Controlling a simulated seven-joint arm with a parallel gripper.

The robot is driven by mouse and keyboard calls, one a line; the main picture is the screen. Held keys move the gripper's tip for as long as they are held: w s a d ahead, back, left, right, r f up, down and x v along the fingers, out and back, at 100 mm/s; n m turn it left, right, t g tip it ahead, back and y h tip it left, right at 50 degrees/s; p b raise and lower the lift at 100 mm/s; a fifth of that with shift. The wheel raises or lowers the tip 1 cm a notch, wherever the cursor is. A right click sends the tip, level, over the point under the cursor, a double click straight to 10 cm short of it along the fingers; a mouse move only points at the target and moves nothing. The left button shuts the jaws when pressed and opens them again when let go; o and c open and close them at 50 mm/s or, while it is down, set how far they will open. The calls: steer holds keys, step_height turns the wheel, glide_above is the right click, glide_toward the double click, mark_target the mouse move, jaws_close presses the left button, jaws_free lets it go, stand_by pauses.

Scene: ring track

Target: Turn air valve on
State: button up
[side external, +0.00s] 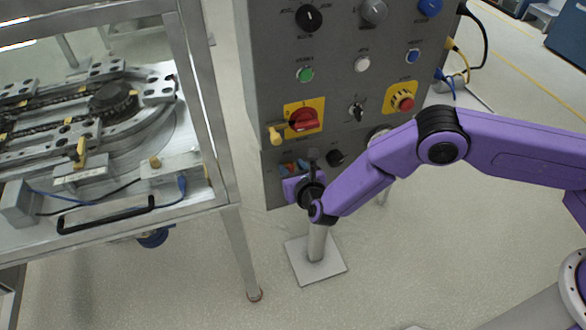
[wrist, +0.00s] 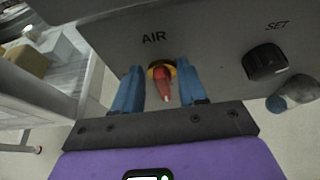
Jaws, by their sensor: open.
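The air valve (wrist: 165,86) is a red handle on a yellow round base, under the word AIR on the grey panel. In the wrist view its handle points down and slightly right. My gripper (wrist: 160,72) is open, with one blue finger on each side of the valve. Gaps show between the fingers and the red handle, so it is not gripped. In the side view my gripper (side external: 294,166) is at the lower part of the panel, and the valve is mostly hidden there by the fingers and wrist.
A black SET knob (wrist: 265,61) sits right of the valve. The grey control panel (side external: 340,75) carries several knobs and buttons above, including a red rotary switch (side external: 305,119) and an emergency stop (side external: 403,101). A metal-framed track machine (side external: 222,150) stands to the left.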

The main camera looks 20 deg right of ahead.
jaws_close()
steer(key=shift+d, duration=0.1)
steer(key=m+y, duration=0.1)
steer(key=d+m+y, duration=0.1)
steer(key=shift+f+m, duration=0.1)
steer(key=shift+m, duration=0.2)
steer(key=f+m+t+y, duration=0.1)
steer(key=m, duration=0.2)
steer(key=d+f+m+t+y, duration=0.1)
steer(key=m+y, duration=0.1)
steer(key=m, duration=0.2)
steer(key=d+f+m+t+y, duration=0.1)
steer(key=m+y, duration=0.1)
steer(key=m, duration=0.1)
steer(key=shift+d+f+m, duration=0.1)
steer(key=shift+d+m, duration=0.05)
steer(key=shift+m, duration=0.15)
stand_by(0.4)
steer(key=shift+m, duration=0.3)
